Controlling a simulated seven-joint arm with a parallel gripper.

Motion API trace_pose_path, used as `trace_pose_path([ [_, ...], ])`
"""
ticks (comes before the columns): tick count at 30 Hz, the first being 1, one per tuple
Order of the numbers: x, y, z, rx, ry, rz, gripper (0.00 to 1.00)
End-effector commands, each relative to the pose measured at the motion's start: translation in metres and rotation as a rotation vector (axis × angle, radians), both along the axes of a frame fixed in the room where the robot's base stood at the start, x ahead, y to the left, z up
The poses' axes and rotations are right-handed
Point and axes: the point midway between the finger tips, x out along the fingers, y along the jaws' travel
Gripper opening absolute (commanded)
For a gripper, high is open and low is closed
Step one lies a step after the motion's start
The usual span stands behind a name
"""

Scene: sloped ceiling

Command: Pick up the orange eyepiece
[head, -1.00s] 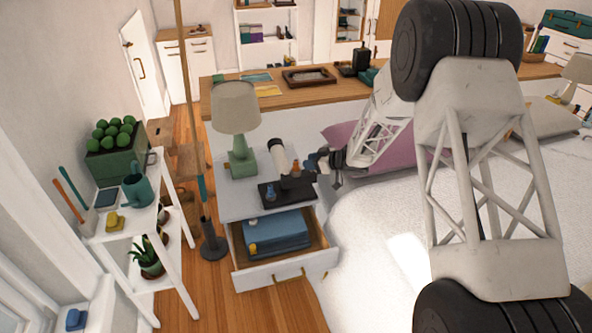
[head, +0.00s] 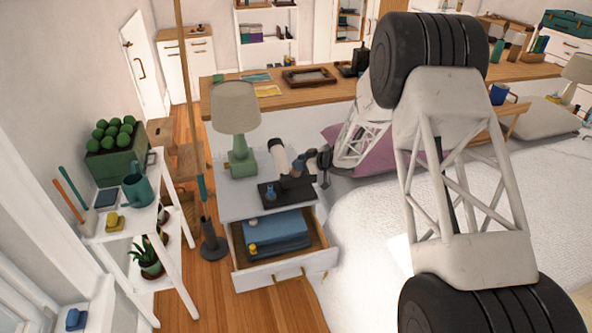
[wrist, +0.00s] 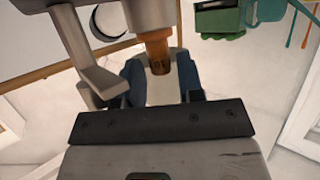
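The orange eyepiece (wrist: 157,52) shows in the wrist view as a short cylinder on the end of a grey tube (wrist: 150,14). My gripper (wrist: 160,82) has its two blue fingers spread apart, with the eyepiece's end between their far parts and pale space showing around it. Contact cannot be told. In the head view, my gripper (head: 314,160) is just right of a white-tubed instrument (head: 278,156) with a dark base on the nightstand. The eyepiece is not clear there.
The nightstand (head: 235,203) also bears a green lamp (head: 240,155). Its drawer (head: 285,272) is open with a blue box (head: 275,232) inside. A white bed (head: 375,240) lies to the right and a plant stand (head: 170,245) to the left.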

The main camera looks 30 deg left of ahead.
Motion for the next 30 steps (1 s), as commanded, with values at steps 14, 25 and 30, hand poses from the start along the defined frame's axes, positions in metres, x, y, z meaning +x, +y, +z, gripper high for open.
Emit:
trace_pose_path([
  [14,-0.0001,0.0031,-0.0016,-0.001,0.0,0.0,0.35],
  [25,-0.0001,0.003,-0.0016,-0.001,0.0,0.0,0.03],
  [30,0.0,0.0031,-0.0014,-0.001,0.0,0.0,0.0],
])
